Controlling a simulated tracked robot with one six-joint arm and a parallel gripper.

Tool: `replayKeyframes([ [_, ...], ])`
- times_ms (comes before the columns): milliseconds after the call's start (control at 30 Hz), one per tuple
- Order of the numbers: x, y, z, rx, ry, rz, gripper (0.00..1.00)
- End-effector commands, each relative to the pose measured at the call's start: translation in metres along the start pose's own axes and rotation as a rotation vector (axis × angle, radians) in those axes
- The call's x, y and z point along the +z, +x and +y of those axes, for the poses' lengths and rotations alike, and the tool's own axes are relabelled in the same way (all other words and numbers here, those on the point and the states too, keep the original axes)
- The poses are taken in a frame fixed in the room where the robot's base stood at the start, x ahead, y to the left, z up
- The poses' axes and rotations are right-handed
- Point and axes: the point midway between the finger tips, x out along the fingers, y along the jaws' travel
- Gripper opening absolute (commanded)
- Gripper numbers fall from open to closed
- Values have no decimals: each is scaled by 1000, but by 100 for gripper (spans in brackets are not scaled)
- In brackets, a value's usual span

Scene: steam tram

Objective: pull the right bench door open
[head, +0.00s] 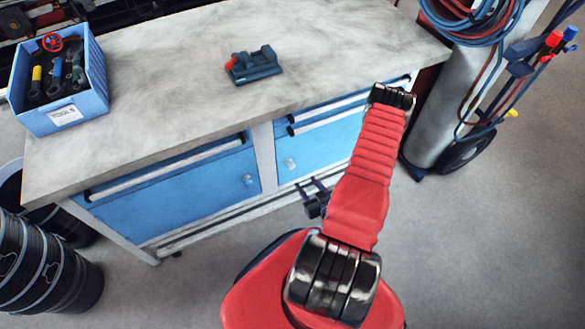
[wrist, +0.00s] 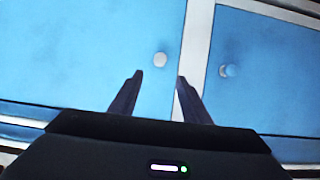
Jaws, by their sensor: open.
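The right bench door (head: 318,148) is a blue panel under the bench top, partly hidden behind my arm. It looks shut. Its small round knob (head: 290,163) is near its left edge. In the wrist view the right door (wrist: 265,75) and its knob (wrist: 228,70) lie right of a pale post. My gripper (head: 311,186) is open and empty in front of the bench, low by the right door. In the wrist view its fingertips (wrist: 159,76) frame the left door's whitish knob (wrist: 160,59), with the right knob outside the right finger. It appears apart from both knobs.
The left blue door (head: 180,190) also looks shut. On the grey bench top (head: 170,100) are a small vise (head: 253,65) and a blue bin of tools (head: 62,108). Dark drums (head: 45,265) stand at left, a cylinder cart (head: 470,95) at right.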

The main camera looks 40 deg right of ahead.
Motion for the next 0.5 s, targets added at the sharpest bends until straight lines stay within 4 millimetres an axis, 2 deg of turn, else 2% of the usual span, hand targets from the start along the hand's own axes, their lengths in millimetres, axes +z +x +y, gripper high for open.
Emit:
replayKeyframes([
  [267, 0, 24, -1, -4, -3, 1, 43],
  [500, 0, 55, -2, -4, -3, 1, 43],
])
